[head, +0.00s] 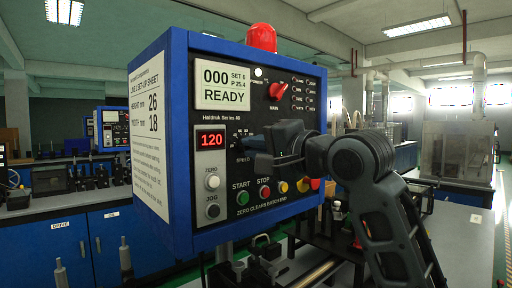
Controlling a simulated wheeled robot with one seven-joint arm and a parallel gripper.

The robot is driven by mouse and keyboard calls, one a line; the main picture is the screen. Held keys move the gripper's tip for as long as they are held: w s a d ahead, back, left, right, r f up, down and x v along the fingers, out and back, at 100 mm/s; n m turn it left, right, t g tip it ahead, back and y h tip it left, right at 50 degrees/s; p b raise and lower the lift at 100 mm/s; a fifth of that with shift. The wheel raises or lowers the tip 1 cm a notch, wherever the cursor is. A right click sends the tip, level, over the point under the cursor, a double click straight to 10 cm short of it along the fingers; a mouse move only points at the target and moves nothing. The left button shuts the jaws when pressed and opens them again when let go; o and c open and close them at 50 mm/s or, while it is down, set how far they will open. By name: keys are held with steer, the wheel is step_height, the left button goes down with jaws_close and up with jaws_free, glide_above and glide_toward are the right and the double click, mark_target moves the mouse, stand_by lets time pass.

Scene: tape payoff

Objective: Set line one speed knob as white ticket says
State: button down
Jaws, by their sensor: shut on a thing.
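The blue control box (180,80) stands in the middle of the head view. A white sheet (147,130) on the box's left side is headed as a line set-up sheet. It reads height mm 26 and width mm 18, as far as I can tell; its smaller text is too small to read.
The upper screen (223,86) reads 000, SET 6, READY. A red rotary switch (278,91), a green START button (243,198) and a red STOP button (265,192) sit close around my gripper. A red lamp (261,38) tops the box. Blue cabinets (70,240) stand at left.

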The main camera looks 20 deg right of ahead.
steer(key=shift+f+n, duration=0.15)
steer(key=shift+n, duration=2.55)
steer(key=c, duration=1.2)
jaws_free()
steer(key=shift+o, duration=0.2)
steer(key=v, duration=0.7)
steer(key=shift+s+d+b, duration=0.15)
steer(key=shift+s+b, duration=0.2)
steer(key=shift+b, duration=0.1)
